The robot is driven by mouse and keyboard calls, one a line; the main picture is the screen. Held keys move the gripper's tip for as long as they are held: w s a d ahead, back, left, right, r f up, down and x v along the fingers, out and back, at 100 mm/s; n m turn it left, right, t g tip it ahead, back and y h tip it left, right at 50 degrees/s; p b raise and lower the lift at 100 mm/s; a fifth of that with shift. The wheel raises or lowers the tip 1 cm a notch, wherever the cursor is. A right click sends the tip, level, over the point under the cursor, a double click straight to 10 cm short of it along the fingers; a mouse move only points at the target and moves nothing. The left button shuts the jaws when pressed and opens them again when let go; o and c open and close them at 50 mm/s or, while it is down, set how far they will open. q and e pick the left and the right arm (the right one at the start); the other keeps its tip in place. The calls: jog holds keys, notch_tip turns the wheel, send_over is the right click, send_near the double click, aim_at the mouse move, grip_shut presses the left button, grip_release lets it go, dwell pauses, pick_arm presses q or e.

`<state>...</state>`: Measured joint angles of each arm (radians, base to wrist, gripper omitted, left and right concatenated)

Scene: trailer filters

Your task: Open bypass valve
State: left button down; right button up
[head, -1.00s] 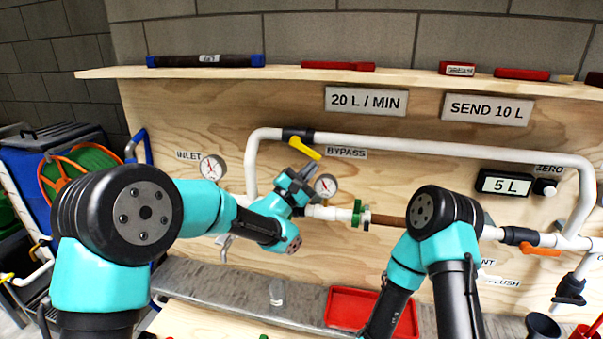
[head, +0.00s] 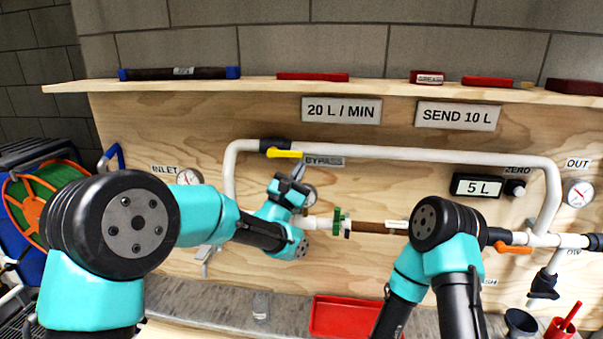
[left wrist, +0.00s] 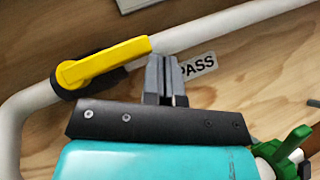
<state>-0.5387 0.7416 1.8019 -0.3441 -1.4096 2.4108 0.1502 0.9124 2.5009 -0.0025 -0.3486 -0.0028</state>
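The bypass valve has a yellow lever (head: 284,153) on a black body (head: 272,144), at the upper left of the white bypass pipe (head: 400,153). The lever lies along the pipe, pointing right. It also shows in the left wrist view as a yellow lever (left wrist: 105,62), nearly parallel to the pipe. My left gripper (head: 292,178) is just below and right of the lever, apart from it. In the left wrist view its fingers (left wrist: 166,72) are close together with nothing between them, near the BYPASS label. My right arm shows at the right, but its gripper is out of view.
A green-handled valve (head: 338,222) sits on the lower pipe, right of my left gripper. An orange lever (head: 513,248) is farther right. A red tray (head: 345,316) lies on the bench below.

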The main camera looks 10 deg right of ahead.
pick_arm(q)
jog(key=shift+d+r, duration=0.1)
jog(key=shift+r, duration=0.2)
jog(key=shift+s+f, duration=0.1)
jog(key=shift+s+f, duration=0.25)
jog(key=s+a+f, duration=0.2)
jog(key=s+f, duration=0.4)
jog(key=f, duration=0.1)
jog(key=shift+a, duration=0.2)
